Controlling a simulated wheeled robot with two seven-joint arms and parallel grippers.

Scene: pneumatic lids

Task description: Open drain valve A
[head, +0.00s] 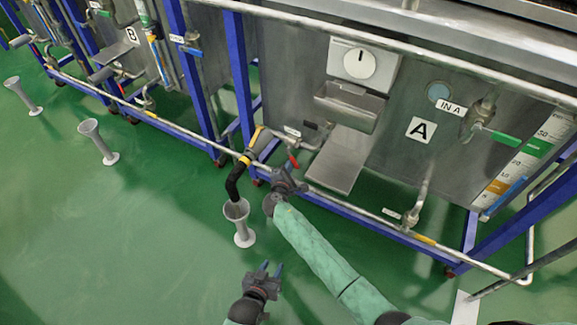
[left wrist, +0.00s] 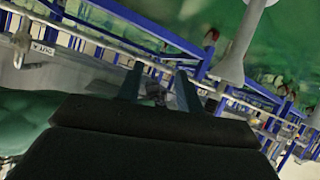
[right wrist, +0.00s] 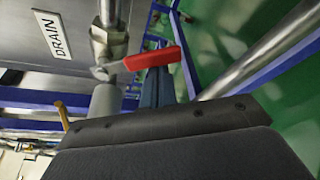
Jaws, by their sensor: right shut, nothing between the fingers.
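Tank A's drain valve has a red lever handle (head: 293,158), low at the front of tank A beside a small label. In the right wrist view the red handle (right wrist: 152,58) sticks out sideways from the metal valve body (right wrist: 108,42), next to the DRAIN label (right wrist: 52,34). My right gripper (head: 291,172) is shut and empty, just below the handle; its fingertips (right wrist: 163,85) sit close to it, and contact cannot be told. My left gripper (head: 269,267) is open and empty over the green floor, well away from the valve.
A black hose (head: 234,183) leads down to a grey floor funnel (head: 243,232). A horizontal pipe (head: 350,205) and blue frame run along tank A's front. A green-handled valve (head: 500,137) is at the right. The floor at lower left is clear.

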